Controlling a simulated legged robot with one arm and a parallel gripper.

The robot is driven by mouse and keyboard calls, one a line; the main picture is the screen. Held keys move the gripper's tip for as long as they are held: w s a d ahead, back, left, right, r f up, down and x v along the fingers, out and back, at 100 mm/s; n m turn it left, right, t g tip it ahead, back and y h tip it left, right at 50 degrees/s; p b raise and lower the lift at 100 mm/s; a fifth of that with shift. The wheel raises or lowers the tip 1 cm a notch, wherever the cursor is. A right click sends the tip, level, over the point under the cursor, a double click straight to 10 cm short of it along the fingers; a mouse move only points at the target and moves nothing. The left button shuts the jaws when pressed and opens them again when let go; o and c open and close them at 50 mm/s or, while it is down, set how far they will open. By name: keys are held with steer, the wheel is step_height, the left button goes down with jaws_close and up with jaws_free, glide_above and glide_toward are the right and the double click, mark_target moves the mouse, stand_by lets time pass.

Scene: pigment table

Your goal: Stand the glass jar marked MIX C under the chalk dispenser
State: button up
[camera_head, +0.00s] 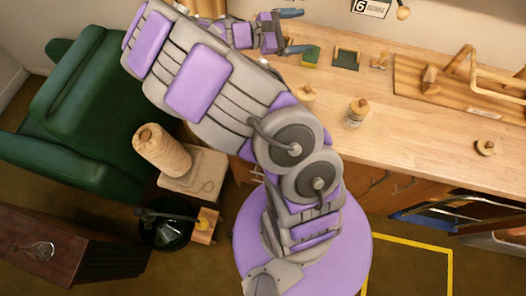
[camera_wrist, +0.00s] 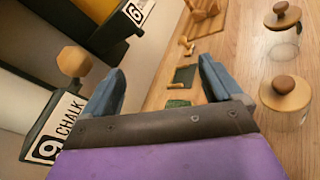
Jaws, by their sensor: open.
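My gripper (camera_head: 296,31) is open and empty over the back left of the wooden counter; its two blue fingers also show in the wrist view (camera_wrist: 158,82). The chalk dispenser's white CHALK label (camera_wrist: 60,128) is left of the fingers in the wrist view, near a wooden knob (camera_wrist: 73,61). A clear glass jar with a wooden lid (camera_head: 357,113) stands upright on the counter. A second wooden-lidded jar (camera_head: 305,94) stands to its left. Two lidded jars, one nearer (camera_wrist: 288,108) and one farther (camera_wrist: 283,30), show right of the fingers. I cannot read MIX C on any.
A green-topped block (camera_head: 311,56) and a dark square pad (camera_head: 346,59) lie near my gripper. A wooden rack (camera_head: 465,75) stands at the right. Another numbered label (camera_wrist: 138,11) is at the wrist view's top. The counter's front middle is clear.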

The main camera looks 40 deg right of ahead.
steer(key=s+a+r+m+y, duration=0.1)
steer(key=s+a+m+y, duration=0.25)
steer(key=s, duration=0.35)
steer(key=s+a+r+m+y, duration=0.1)
steer(key=s+a+m+y, duration=0.3)
steer(key=s, duration=0.3)
steer(key=s+a+t+y, duration=0.1)
steer(key=s+a+y, duration=0.1)
steer(key=a, duration=0.5)
steer(key=s+a+f+m+t+y, duration=0.1)
steer(key=s+a+y, duration=0.2)
steer(key=s+a, duration=0.2)
steer(key=s+a+f+t+y, duration=0.1)
steer(key=s+a+y, duration=0.2)
steer(key=a, duration=0.6)
steer(key=shift+s, duration=0.5)
steer(key=shift+d+m, duration=0.1)
steer(key=shift+m, duration=0.15)
